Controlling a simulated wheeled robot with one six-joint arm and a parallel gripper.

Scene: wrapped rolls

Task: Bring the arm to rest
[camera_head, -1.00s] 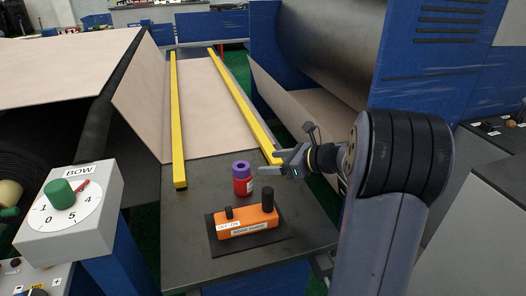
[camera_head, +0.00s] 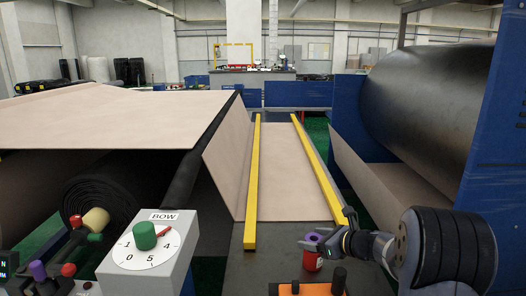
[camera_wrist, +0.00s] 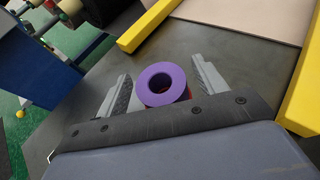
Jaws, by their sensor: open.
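My gripper (camera_head: 305,243) is at the lower right of the head view, above the dark table. In the wrist view my gripper (camera_wrist: 160,84) is open, with one grey finger on each side of a small roll. The roll has a purple ring-shaped top (camera_wrist: 166,83) and a red body below it. In the head view the red roll (camera_head: 312,259) stands upright beside my fingertips. I cannot tell whether a finger touches it.
Yellow rails (camera_head: 251,190) run along the beige sheet (camera_head: 284,180). A grey box with a BOW dial (camera_head: 147,253) is at the left. A large dark roller (camera_head: 430,105) is at the right.

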